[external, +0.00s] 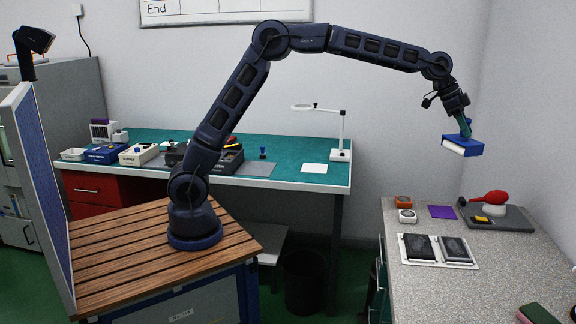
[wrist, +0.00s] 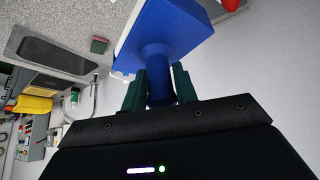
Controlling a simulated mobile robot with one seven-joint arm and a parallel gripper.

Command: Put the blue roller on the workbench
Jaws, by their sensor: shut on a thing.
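The blue roller (external: 470,149) is a wide blue body with a white underside. My gripper (external: 465,131) holds it high in the air, above the far part of the grey speckled counter. In the wrist view the green fingers of my gripper (wrist: 159,82) are shut on its blue stem, and the roller's wide blue body (wrist: 165,35) lies beyond them. The green-topped workbench (external: 285,147) stands along the back wall, well to the left of my gripper. Which surface is meant by the workbench is not certain from the pictures.
The grey counter (external: 410,290) bears a white tray (external: 475,252) with two dark pads, a purple square (external: 442,212) and a red-handled tool (external: 490,198) on a dark board. On the green bench are a magnifier lamp (external: 342,135), a white sheet (external: 314,168) and several boxes.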

